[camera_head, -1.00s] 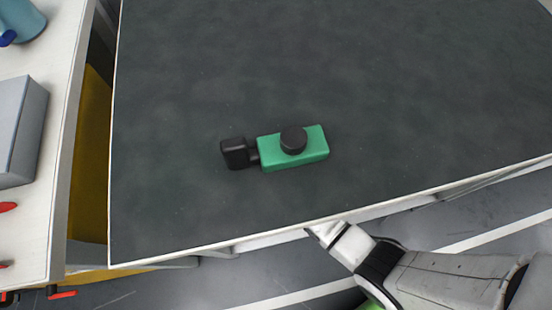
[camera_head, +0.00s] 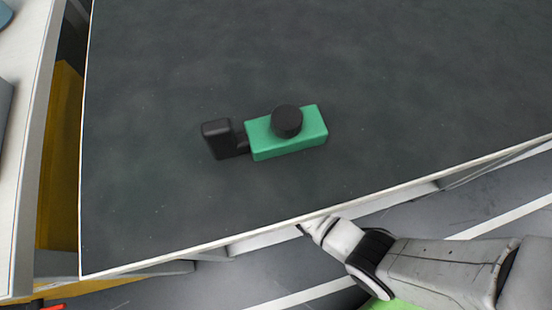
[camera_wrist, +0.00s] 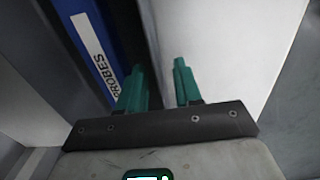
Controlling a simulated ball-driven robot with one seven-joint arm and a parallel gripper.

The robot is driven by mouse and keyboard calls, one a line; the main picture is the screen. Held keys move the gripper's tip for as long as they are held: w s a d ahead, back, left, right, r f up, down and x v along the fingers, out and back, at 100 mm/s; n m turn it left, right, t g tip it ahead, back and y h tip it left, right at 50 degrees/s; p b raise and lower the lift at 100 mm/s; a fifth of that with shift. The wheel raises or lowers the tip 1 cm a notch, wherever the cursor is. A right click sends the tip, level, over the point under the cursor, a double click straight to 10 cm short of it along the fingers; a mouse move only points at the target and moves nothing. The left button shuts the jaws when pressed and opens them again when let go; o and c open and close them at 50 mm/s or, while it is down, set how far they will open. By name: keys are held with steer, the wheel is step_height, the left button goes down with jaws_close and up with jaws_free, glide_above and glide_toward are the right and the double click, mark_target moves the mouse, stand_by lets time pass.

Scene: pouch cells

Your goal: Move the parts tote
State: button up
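No parts tote can be made out for sure in either view. In the wrist view a blue surface (camera_wrist: 88,22) with a white label reading "PROBES" (camera_wrist: 95,55) stands at the upper left, beyond the fingers; only part of it shows, and I cannot tell if it is the tote. My gripper (camera_wrist: 157,66) shows two green fingers set apart with nothing seen between them. In the head view my arm reaches to the table's front edge at lower right, and the fingers are not clearly visible there.
A dark-topped table (camera_head: 400,80) with a white edge fills the head view. A green block (camera_head: 300,137) with a black knob and a black end piece (camera_head: 222,140) lies on it; the rest looks clear. A white bench (camera_head: 18,160) and yellow panel (camera_head: 60,150) are at left.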

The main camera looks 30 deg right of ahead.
steer(key=shift+f, duration=0.7)
jaws_close()
